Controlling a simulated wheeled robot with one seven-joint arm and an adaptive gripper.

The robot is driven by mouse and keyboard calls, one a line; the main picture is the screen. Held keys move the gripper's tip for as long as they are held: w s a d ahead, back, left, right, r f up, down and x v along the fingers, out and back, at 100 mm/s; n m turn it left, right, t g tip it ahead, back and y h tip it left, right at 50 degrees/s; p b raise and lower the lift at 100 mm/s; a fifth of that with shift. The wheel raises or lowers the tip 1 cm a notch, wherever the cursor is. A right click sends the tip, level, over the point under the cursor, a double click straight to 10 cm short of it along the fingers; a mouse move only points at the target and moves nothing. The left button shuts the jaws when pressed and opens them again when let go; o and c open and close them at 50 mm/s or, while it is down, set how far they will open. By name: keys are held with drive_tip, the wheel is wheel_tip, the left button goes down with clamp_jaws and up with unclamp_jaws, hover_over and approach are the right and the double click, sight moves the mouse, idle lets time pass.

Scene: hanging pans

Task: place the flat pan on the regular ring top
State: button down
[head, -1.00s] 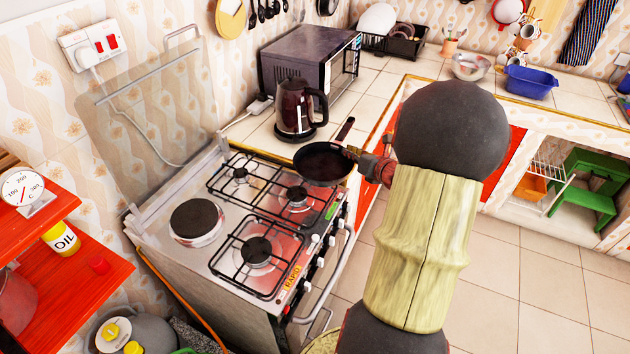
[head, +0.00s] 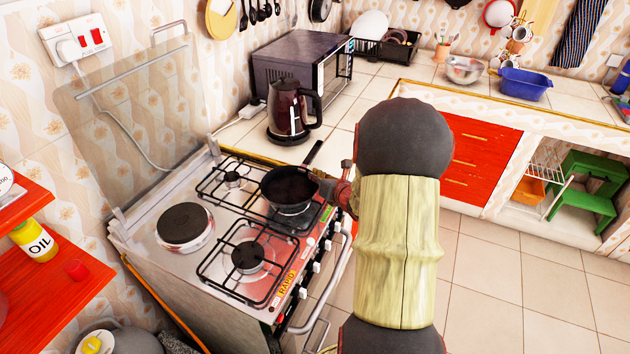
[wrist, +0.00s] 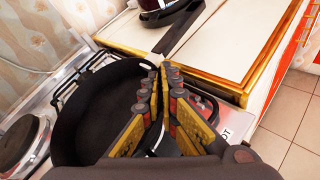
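The flat pan (head: 288,188) is black with a dark handle pointing up and right. It is over the stove's back right ring, nearly level; I cannot tell whether it touches the grate. My gripper (head: 328,187) is at the pan's right edge. In the wrist view, the fingers (wrist: 163,72) close together near the base of the handle, with the pan (wrist: 100,110) to their left. The ring under the pan is mostly hidden. The front ring (head: 248,257) and back left ring (head: 232,179) are bare, as is the solid hotplate (head: 185,224).
A kettle (head: 290,110) stands on the counter just behind the pan's handle, with a microwave (head: 300,65) behind it. The raised glass lid (head: 130,120) is at the stove's left. A red shelf (head: 60,275) is at lower left.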

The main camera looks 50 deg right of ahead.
drive_tip(key=shift+r, duration=0.15)
drive_tip(key=c, duration=2.6)
unclamp_jaws()
drive_tip(key=shift+f, duration=0.3)
drive_tip(key=o, duration=0.6)
drive_tip(key=shift+c, duration=0.2)
drive_tip(key=shift+r, duration=0.15)
